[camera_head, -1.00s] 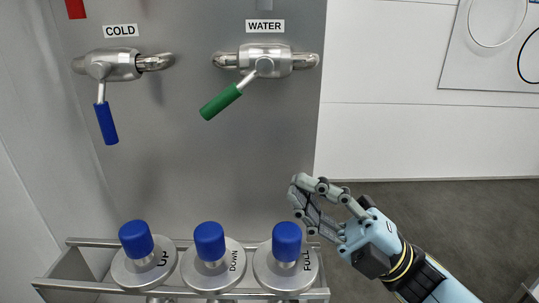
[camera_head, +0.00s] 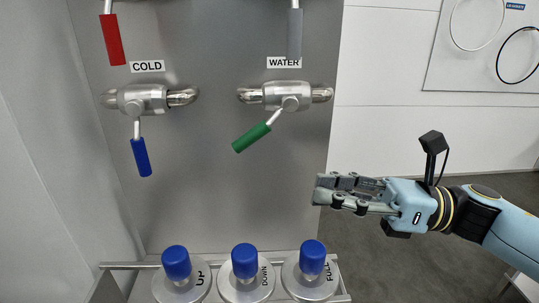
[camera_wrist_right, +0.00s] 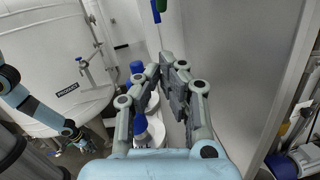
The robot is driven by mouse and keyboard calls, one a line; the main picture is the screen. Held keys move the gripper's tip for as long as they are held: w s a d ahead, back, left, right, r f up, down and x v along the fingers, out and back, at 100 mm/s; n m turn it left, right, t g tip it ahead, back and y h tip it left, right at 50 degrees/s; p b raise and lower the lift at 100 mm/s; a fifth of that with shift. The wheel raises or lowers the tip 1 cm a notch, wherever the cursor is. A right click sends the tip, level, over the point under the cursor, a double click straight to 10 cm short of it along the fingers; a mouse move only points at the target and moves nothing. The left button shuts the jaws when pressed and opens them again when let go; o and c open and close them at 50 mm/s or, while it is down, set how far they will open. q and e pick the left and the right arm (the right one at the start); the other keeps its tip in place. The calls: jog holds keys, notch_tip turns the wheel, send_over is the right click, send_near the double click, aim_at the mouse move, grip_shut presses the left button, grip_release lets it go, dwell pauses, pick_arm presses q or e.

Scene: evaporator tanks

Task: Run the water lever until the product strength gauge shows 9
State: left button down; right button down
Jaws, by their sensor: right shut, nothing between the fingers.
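The water lever has a green handle (camera_head: 251,137) that slants down to the left from its metal valve, under the WATER label (camera_head: 284,62). My right gripper (camera_head: 318,190) is to the right of and below the green handle, apart from it, pointing left in front of the panel's right edge. Its fingers are shut with nothing between them. It also shows in the right wrist view (camera_wrist_right: 163,85). My left gripper (camera_wrist_right: 75,132) shows small at the lower left of the right wrist view; its fingers are too small to read. The product strength gauge is not visible.
A blue COLD lever (camera_head: 141,157) hangs left of the water lever. A red handle (camera_head: 113,39) and a grey handle (camera_head: 294,34) are above. Several blue-topped knobs, one marked DOWN (camera_head: 244,261), stand below. A white tank marked PRODUCT (camera_wrist_right: 67,90) is at left in the right wrist view.

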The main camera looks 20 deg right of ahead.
aim_at(265, 125)
jog(key=w+a+r+p, duration=0.3)
jog(key=a+r+p, duration=0.1)
jog(key=a, duration=0.3)
jog(key=shift+w+a, duration=0.2)
jog(key=shift+w, duration=0.2)
jog(key=a+t+y+b, duration=0.1)
jog(key=b, duration=0.4)
jog(key=a+r+m+t+y+b, duration=0.1)
jog(key=y+b, duration=0.1)
jog(key=b, duration=0.3)
jog(key=w+a+r+t+y+b, duration=0.1)
jog(key=y+b, duration=0.1)
jog(key=b, duration=0.2)
jog(key=shift+r+b, duration=0.1)
jog(key=shift+b, duration=0.3)
jog(key=shift+r, duration=0.1)
